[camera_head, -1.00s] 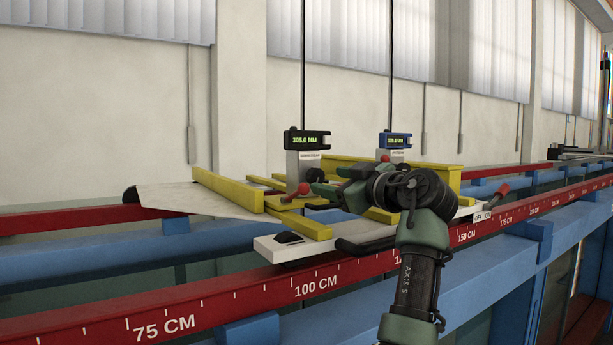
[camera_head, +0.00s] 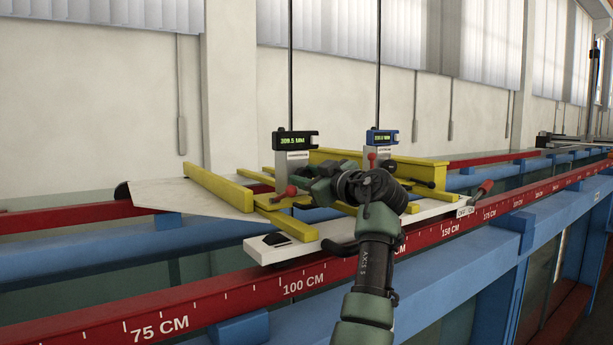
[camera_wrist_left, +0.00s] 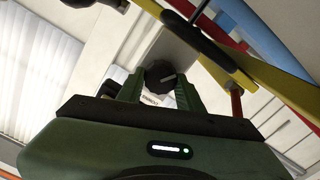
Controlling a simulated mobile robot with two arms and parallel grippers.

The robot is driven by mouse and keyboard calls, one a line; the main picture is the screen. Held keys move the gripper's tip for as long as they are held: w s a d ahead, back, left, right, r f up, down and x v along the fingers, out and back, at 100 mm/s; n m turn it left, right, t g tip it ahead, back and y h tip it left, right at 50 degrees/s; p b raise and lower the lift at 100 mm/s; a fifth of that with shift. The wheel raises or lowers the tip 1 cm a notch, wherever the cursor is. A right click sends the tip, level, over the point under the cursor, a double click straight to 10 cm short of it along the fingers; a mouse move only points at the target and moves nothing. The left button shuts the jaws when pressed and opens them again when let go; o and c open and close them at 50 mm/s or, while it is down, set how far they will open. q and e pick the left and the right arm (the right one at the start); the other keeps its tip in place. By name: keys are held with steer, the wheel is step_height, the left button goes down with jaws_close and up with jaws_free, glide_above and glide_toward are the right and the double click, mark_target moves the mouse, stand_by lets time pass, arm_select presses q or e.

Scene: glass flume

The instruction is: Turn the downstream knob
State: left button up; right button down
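The downstream gauge (camera_head: 295,140) has a black display with green digits, reading about 309.5 MM, on a grey post. Its dark round knob (camera_wrist_left: 160,75) shows in the left wrist view, with a light mark on its face. My right gripper is not in view.
The upstream gauge (camera_head: 381,137) with a blue display stands to the right. Yellow bars (camera_head: 217,186) and levers with red knobs lie around the white carriage plate (camera_head: 318,236). A red scale rail (camera_head: 235,297) and blue beams run along the front.

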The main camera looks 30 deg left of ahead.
arm_select(q)
jaws_close()
steer(key=shift+r+m, duration=0.1)
steer(key=shift+m, duration=0.3)
steer(key=m, duration=0.6)
steer(key=shift+w+r+p, duration=0.1)
steer(key=shift+p, duration=0.2)
steer(key=m, duration=0.5)
steer(key=shift+w+m+p, duration=0.1)
steer(key=shift+m+p, duration=0.35)
steer(key=shift+m, duration=1.05)
steer(key=o, duration=1.2)
jaws_free()
steer(key=shift+c, duration=0.2)
steer(key=shift+w+a+f, duration=0.1)
steer(key=shift+f, duration=0.15)
